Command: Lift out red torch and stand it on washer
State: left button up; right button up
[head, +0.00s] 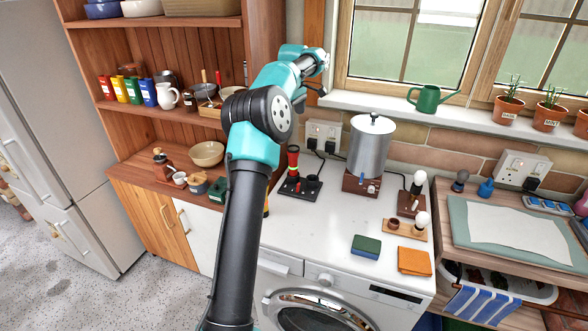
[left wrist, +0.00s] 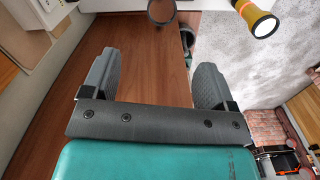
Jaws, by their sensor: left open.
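The red torch (head: 293,150), red and black, stands upright in a black holder (head: 313,184) on the white worktop, just right of my arm in the head view. The washer (head: 335,295) is the white front-loading machine below, with a round door; its worktop (head: 330,225) is partly bare. A yellow-and-black torch is half hidden behind my arm. In the left wrist view a yellow torch (left wrist: 256,17) with a lit lens shows at top right. My left gripper (left wrist: 152,82) is open and empty, with brown wood behind its fingers. The head view does not clearly show its fingers. My right gripper is not seen.
A metal urn (head: 370,145) stands on the worktop to the right, with bulbs on wooden bases beside it. A green sponge (head: 366,246) and orange cloth (head: 414,261) lie near the front. Wooden shelves (head: 165,110) with jars and bowls are at left.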

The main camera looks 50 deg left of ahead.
aim_at(294, 148)
pick_arm(q)
notch_tip(294, 148, down, 11)
jog(key=shift+r, duration=0.1)
dwell(0.3)
jog(key=shift+s+d+f, duration=0.1)
jog(key=shift+d+f, duration=0.05)
jog(key=shift+f, duration=1.2)
jog(key=shift+d+f, duration=0.1)
jog(key=shift+f, duration=1.25)
jog(key=shift+c, duration=0.2)
jog(key=c, duration=1.3)
